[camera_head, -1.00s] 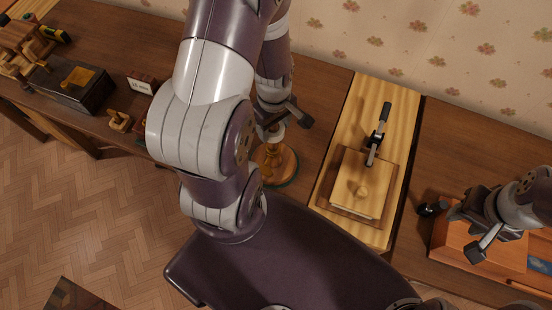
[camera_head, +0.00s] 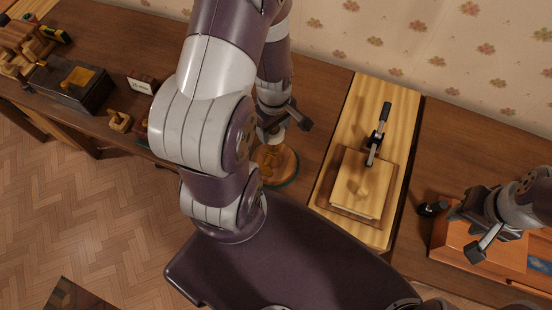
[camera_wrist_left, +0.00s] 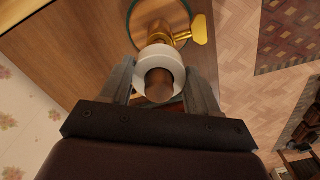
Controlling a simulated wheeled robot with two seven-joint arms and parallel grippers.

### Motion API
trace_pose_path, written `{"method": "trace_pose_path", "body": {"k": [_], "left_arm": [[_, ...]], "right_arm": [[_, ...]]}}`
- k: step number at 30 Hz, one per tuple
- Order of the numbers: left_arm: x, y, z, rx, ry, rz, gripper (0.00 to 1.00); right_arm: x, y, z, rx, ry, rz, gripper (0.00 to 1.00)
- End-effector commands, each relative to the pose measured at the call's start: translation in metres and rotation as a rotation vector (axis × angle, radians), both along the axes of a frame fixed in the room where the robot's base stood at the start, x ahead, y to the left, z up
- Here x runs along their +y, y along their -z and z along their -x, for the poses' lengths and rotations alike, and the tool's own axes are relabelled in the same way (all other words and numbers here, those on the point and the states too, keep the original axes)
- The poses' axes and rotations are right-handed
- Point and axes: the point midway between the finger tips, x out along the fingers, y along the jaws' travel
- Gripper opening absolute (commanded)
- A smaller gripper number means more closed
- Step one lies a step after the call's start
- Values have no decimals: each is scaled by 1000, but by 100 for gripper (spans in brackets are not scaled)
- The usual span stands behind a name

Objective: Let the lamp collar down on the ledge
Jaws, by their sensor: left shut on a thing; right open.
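The lamp collar is a white ring (camera_wrist_left: 158,68) around a brown post (camera_wrist_left: 159,85) in the left wrist view. My left gripper (camera_wrist_left: 160,88) is shut on it, with a finger on each side. Beyond the ring is a brass fitting with a flat key (camera_wrist_left: 197,30). In the head view my left gripper (camera_head: 280,122) is above the round wooden lamp base (camera_head: 286,169), partly hidden by my arm. I cannot make out the ledge or the gap beneath the ring. My right gripper (camera_head: 460,227) is open at the right.
A pale board (camera_head: 342,125) with a square wooden block (camera_head: 357,190) and a black-handled clamp (camera_head: 378,130) lies right of the lamp. A dark box (camera_head: 70,92) and small wooden pieces stand left. An orange-brown tray (camera_head: 470,252) lies beneath my right gripper.

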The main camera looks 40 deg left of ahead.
Motion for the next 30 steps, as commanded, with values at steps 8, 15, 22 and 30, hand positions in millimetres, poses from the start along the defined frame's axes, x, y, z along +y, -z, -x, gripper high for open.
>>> {"method": "trace_pose_path", "body": {"k": [8,15,22,30], "left_arm": [[0,0,0,0,0,0,78],[0,0,0,0,0,0,78],[0,-5,0,0,0,0,78],[0,-13,0,0,0,0,78]], "right_arm": [[0,0,0,0,0,0,43],[0,0,0,0,0,0,43],[0,-5,0,0,0,0,43],[0,-14,0,0,0,0,43]]}}
